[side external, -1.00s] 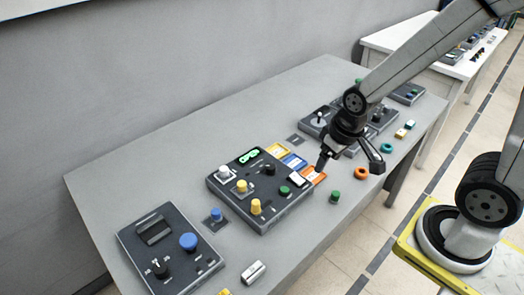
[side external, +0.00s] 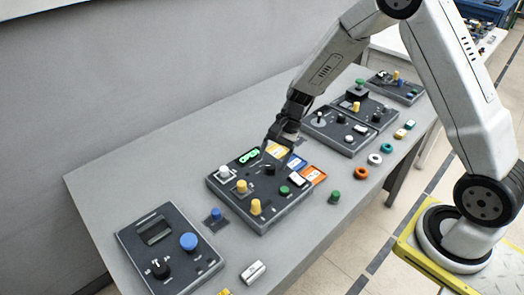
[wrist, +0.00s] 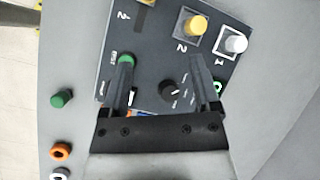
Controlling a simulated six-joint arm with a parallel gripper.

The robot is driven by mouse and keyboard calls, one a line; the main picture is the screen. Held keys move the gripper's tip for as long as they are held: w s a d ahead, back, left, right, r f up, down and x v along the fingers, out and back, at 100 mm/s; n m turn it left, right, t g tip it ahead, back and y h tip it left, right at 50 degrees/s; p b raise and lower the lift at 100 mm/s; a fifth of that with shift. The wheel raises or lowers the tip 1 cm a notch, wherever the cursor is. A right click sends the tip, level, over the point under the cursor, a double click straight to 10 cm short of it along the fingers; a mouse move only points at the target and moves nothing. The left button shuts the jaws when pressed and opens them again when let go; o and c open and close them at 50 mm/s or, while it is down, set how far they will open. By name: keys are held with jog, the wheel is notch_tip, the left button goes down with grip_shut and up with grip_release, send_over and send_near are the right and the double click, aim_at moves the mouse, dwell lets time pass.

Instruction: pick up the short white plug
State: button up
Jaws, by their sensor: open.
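The short white plug (side external: 223,171) stands upright in the square marked 1 at the back left corner of the dark panel (side external: 232,206). In the wrist view the white plug (wrist: 236,43) is at the upper right, outside my fingers. My gripper (side external: 278,146) is over the right back part of the panel, to the right of the plug. In the wrist view my gripper (wrist: 161,62) is open and empty, its fingers on either side of a black knob (wrist: 174,91).
Yellow plugs (side external: 241,186) stand close to the white plug. Coloured cards (side external: 297,161) lie right of the panel. A green plug (side external: 334,198) and several rings (side external: 361,173) line the front. Another dark panel (side external: 147,249) is at the left. Bare table lies behind the panels.

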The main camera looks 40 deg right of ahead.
aim_at(226, 167)
jog(key=w+f+m+t+y, duration=0.1)
jog(key=w+f+m+y, duration=0.1)
jog(key=w, duration=0.1)
jog(key=w+f+m+t+y, duration=0.1)
jog(key=w+f+m+y, duration=0.1)
jog(key=w+m, duration=0.1)
jog(key=w+f+m+t+y, duration=0.1)
jog(key=w+f+m+y, duration=0.1)
jog(key=w, duration=0.2)
jog(key=shift+w+a+m, duration=0.1)
jog(key=shift+w+m, duration=0.2)
jog(key=shift+m, duration=0.1)
jog(key=shift+w+f+m+t+y, duration=0.2)
jog(key=shift+w+m+t+y, duration=0.1)
jog(key=shift+w+m+y, duration=0.15)
jog(key=shift+x, duration=1.2)
jog(key=shift+x, duration=2.6)
grip_shut()
